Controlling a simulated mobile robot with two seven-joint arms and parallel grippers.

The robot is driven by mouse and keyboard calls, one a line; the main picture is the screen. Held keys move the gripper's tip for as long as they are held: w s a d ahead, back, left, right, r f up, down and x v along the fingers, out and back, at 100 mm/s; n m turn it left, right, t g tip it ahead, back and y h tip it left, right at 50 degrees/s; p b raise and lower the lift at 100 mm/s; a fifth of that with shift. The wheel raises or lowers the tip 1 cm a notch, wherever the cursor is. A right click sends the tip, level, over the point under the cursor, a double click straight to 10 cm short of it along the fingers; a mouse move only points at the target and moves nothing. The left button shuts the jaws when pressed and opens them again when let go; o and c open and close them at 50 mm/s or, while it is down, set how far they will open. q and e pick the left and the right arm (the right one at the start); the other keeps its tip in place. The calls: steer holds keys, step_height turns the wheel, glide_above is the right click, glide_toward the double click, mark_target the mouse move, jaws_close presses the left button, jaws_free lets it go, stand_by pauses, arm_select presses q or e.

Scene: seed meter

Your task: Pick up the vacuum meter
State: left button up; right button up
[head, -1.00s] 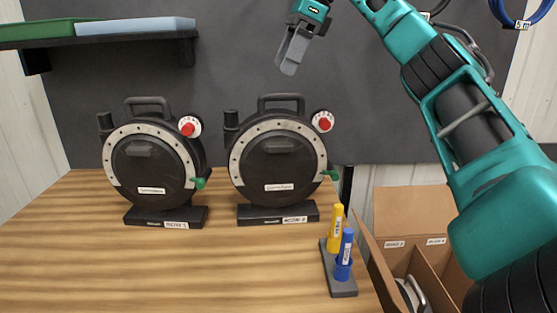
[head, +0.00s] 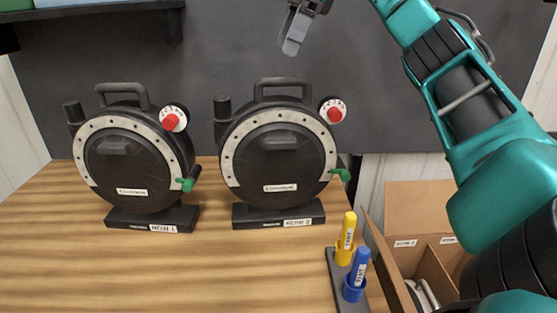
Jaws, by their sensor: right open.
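Two similar black round meters with handles and silver bolt rings stand upright on the wooden table, on black bases. The left meter (head: 126,171) has a base label that seems to read ROW 1. The right meter (head: 277,165) has one that seems to read ROW 2. Each has a red knob on a white dial and a green lever. Their face labels are too small to read surely, so I cannot tell which is the vacuum meter. My right gripper (head: 292,46) is open and empty, above the right meter's handle in the picture and apart from it. My left gripper is not in view.
A yellow marker (head: 347,231) and a blue marker (head: 359,268) stand in a grey holder at the table's right edge. A divided cardboard box (head: 424,221) is beyond that edge. A shelf (head: 97,11) hangs upper left. The table front is clear.

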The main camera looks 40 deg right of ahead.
mark_target(275, 86)
steer(key=x, duration=0.5)
steer(key=shift+f, duration=0.25)
step_height(275, 86, down, 4)
steer(key=shift+a+f, duration=0.1)
steer(key=shift+a, duration=0.05)
steer(key=shift+w+a+f, duration=0.25)
steer(key=shift+f, duration=0.3)
steer(key=shift+c, duration=0.3)
steer(key=c, duration=1.7)
steer(key=shift+r, duration=0.2)
steer(key=shift+c, duration=0.2)
steer(key=shift+r, duration=0.1)
